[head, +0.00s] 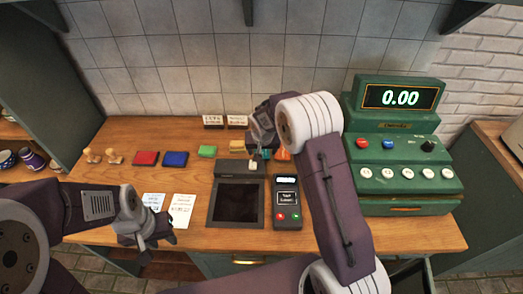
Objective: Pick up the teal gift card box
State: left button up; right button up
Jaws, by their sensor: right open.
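A small teal piece (266,153), which looks like the teal gift card box, shows at the back middle of the wooden counter. It is mostly hidden by my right gripper (257,159), which is open and pointing down over it. I cannot tell whether the fingers touch the box. My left gripper (158,246) is low over the counter's front edge, left of centre. Its fingers look apart and empty.
A green cash register (405,170) stands right, beyond my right arm. A card terminal (287,205) and a dark tray (211,212) lie in front. Two papers (181,210) lie near my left gripper.

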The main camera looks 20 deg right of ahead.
aim_at(262, 152)
jog(key=p+x, duration=0.1)
jog(key=x, duration=0.3)
jog(key=shift+w, duration=0.1)
jog(key=shift+w+d+f, duration=0.1)
jog(key=shift+f, duration=0.45)
jog(key=shift+w+f, duration=0.1)
jog(key=shift+w, duration=0.05)
jog(key=c, duration=1.1)
jog(key=shift+r, duration=0.6)
notch_tip(262, 152, up, 3)
jog(key=d+r, duration=0.3)
jog(key=d, duration=0.2)
jog(key=w+d+r+b, duration=0.1)
jog(key=d+r, duration=0.3)
jog(key=d, duration=0.2)
jog(key=shift+w+d, duration=0.25)
jog(key=shift+w, duration=0.05)
